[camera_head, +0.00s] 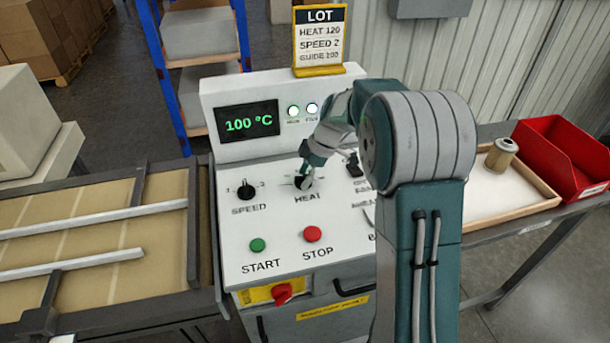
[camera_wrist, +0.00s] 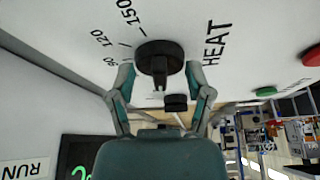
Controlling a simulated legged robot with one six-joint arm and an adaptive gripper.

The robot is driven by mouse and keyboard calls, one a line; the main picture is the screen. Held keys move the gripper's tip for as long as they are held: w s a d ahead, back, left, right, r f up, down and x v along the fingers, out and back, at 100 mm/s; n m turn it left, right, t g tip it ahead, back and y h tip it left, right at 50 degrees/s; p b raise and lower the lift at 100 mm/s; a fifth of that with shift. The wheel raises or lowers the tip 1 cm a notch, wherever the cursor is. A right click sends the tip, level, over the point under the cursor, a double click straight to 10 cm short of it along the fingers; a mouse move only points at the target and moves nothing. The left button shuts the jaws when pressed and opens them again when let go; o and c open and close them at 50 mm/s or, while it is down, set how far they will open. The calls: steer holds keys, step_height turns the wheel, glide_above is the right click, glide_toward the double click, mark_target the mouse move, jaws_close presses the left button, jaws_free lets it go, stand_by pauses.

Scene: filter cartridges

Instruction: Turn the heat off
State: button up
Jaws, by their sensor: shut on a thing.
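The black HEAT knob (camera_wrist: 160,58) is on the white control panel (camera_head: 238,270), with scale marks 90, 120 and 150 beside it in the wrist view. My gripper (camera_wrist: 161,72) is shut on this knob, one finger on each side. In the head view my gripper (camera_head: 304,182) partly covers the knob and its scale. Which mark the knob points to cannot be told. The green display (camera_head: 248,124) reads 100 °C. Two indicator lamps (camera_head: 302,110) beside it are lit pale.
The SPEED knob (camera_head: 246,190) is to the left. The green START button (camera_head: 257,245) and red STOP button (camera_head: 312,234) are below. A lot card (camera_head: 320,38) reads HEAT 120. A red switch (camera_head: 282,293) is on the front. A tray (camera_head: 541,206) with a cartridge (camera_head: 501,154) and a red bin (camera_head: 562,150) stand right.

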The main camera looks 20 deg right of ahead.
steer(key=shift+s+f, duration=0.1)
steer(key=shift+f, duration=0.15)
steer(key=o, duration=1.1)
steer(key=shift+a+r, duration=0.1)
steer(key=shift+r, duration=0.15)
steer(key=shift+d+r, duration=0.2)
steer(key=shift+r, duration=0.1)
steer(key=v, duration=1.1)
steer(key=shift+w, duration=0.2)
